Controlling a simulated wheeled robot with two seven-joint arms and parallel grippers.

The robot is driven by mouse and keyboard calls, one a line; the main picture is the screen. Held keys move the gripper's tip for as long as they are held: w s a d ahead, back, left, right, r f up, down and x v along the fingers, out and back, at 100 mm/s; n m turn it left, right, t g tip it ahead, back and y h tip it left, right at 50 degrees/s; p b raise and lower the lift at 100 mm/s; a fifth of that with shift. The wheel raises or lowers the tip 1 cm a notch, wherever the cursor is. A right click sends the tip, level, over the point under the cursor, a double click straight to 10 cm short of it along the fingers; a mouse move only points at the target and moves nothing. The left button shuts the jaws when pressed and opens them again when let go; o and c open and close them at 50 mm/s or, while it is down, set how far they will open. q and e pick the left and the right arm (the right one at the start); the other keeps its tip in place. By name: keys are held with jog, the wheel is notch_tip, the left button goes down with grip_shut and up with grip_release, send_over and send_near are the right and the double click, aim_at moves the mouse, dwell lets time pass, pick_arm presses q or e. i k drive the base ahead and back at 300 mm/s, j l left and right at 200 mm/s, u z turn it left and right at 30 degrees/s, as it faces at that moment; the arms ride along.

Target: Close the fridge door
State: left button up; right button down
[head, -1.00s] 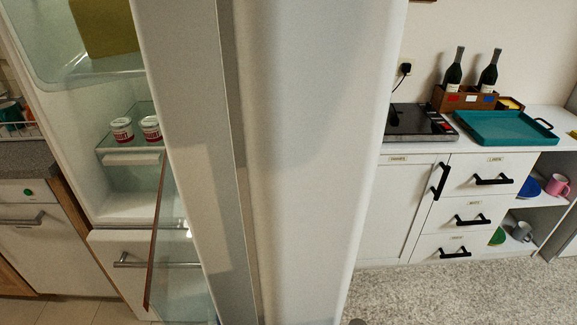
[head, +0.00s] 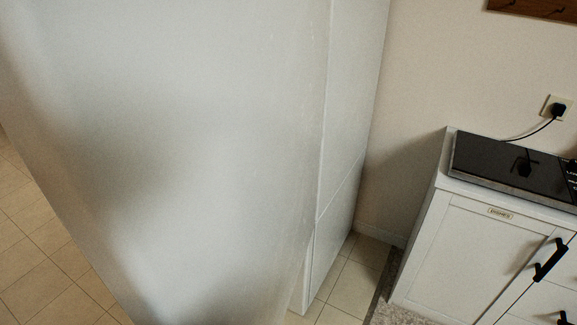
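The fridge door (head: 180,140) fills the left and middle of the head view, very close to me. I see its broad pale outer face, with soft dark shadows on it. The fridge body (head: 345,165) shows as a narrow white side to the right of the door. The fridge's inside is hidden behind the door. I cannot tell from here how far the door stands from the body. Neither of my grippers is in view.
A white cabinet (head: 470,250) with black handles stands at the right, with a black hob (head: 515,165) on top. A plug and cord are at the wall socket (head: 557,108). Tiled floor (head: 40,240) shows clear at the lower left.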

aim_at(176, 143)
jog(key=l+u, duration=0.1)
jog(key=u, duration=0.35)
jog(key=k+l+u, duration=0.15)
jog(key=l+u, duration=0.2)
jog(key=k+l+u, duration=0.2)
jog(key=l+u, duration=0.2)
jog(key=k+l+u, duration=0.1)
jog(key=k+l, duration=0.35)
jog(key=l, duration=0.25)
jog(key=k+l+u, duration=0.1)
jog(key=k+l, duration=0.35)
jog(key=l, duration=0.2)
jog(key=k+l+u, duration=0.1)
jog(key=k+l, duration=0.4)
jog(key=l, duration=0.1)
